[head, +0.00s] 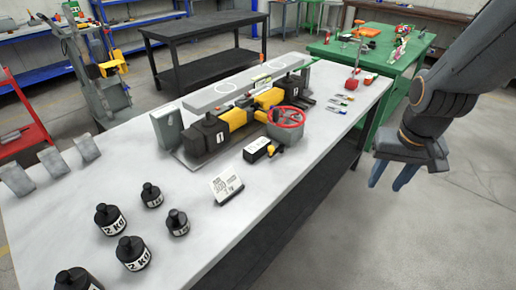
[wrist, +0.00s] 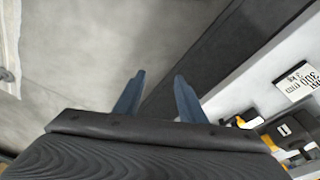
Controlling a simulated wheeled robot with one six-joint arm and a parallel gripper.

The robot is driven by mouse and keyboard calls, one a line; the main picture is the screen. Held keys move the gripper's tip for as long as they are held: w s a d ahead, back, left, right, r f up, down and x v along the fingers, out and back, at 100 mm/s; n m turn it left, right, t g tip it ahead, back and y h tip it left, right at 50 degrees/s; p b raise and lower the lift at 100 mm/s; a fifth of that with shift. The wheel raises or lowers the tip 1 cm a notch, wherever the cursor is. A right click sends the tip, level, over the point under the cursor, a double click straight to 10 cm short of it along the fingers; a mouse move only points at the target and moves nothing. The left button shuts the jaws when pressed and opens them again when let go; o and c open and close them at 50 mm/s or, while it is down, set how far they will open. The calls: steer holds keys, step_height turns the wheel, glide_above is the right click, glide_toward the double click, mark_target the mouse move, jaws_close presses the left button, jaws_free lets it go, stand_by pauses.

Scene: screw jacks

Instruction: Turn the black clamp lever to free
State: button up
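My gripper (head: 385,186) hangs over the floor to the right of the grey table (head: 190,235), apart from everything on it. Its two blue fingers are spread with nothing between them; they also show in the wrist view (wrist: 160,76). The screw jack unit, with black end blocks and a yellow body (head: 236,118), stands mid-table. A red handwheel (head: 286,117) is on its near side. A small black box with a white label (head: 256,150) sits in front, with a small black and yellow part (head: 275,151) beside it. I cannot tell for sure which black part is the clamp lever.
Several black weights (head: 134,252) and a white sign card (head: 227,186) stand on the near table. Grey angled blocks (head: 87,148) line its left side. A green table (head: 400,50) is behind. The floor on the right is clear.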

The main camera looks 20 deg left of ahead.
steer(key=w+a+f+n+t, duration=0.1)
steer(key=w+a+f+n, duration=0.1)
steer(key=w+a, duration=0.8)
steer(key=n+t+y+b, duration=0.1)
steer(key=y+b, duration=0.1)
glide_toward(271, 147)
steer(key=shift+p+x, duration=1.05)
steer(key=shift+x, duration=3)
steer(key=shift+s, duration=0.1)
jaws_close()
